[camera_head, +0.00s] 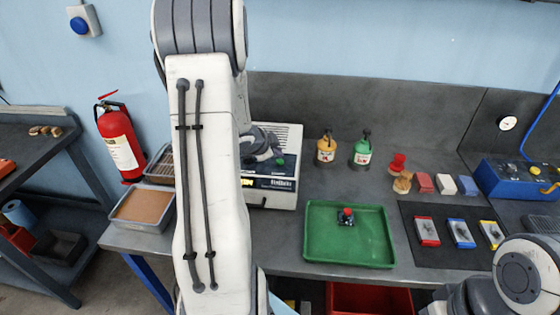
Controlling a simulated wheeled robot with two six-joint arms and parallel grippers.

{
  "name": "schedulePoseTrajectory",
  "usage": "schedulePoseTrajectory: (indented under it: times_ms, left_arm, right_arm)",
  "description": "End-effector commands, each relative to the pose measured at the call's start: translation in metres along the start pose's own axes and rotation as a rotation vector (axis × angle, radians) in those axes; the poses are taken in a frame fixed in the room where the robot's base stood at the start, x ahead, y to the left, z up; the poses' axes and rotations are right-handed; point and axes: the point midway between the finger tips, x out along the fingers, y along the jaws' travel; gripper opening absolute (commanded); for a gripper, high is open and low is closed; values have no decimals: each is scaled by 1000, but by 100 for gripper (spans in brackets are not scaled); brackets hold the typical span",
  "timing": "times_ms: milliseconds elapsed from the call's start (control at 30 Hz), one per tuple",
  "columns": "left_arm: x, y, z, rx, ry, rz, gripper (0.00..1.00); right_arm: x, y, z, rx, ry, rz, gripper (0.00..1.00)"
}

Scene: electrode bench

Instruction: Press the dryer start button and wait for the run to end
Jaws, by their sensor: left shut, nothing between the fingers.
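The dryer (285,194) appears to be the white box with a slotted top and a dark labelled front panel, standing on the grey bench left of centre. A small green spot, apparently its start button (281,161), shows on it. My left arm comes down in front and hides the dryer's left part. My left gripper (270,153) is shut and empty, at the dryer close to the green spot. I cannot tell whether it touches the button. My right arm shows at the bottom right corner, with its gripper out of view.
A green tray (325,251) holds a small red-topped item (346,216). Yellow (326,150) and green (362,153) bottles stand behind it. Coloured blocks, a dark mat (443,262) and a blue box (505,180) lie right. A brown-filled tray (165,223) sits left.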

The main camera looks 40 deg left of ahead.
Motion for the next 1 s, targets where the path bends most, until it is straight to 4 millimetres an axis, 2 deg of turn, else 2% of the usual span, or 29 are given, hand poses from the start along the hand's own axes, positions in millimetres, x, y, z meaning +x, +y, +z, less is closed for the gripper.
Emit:
schedulePoseTrajectory:
  times_ms: [1000]
  left_arm:
    - [6,4,5,0,0,0,0]
  right_arm:
    - [6,0,0,0,0,0,70]
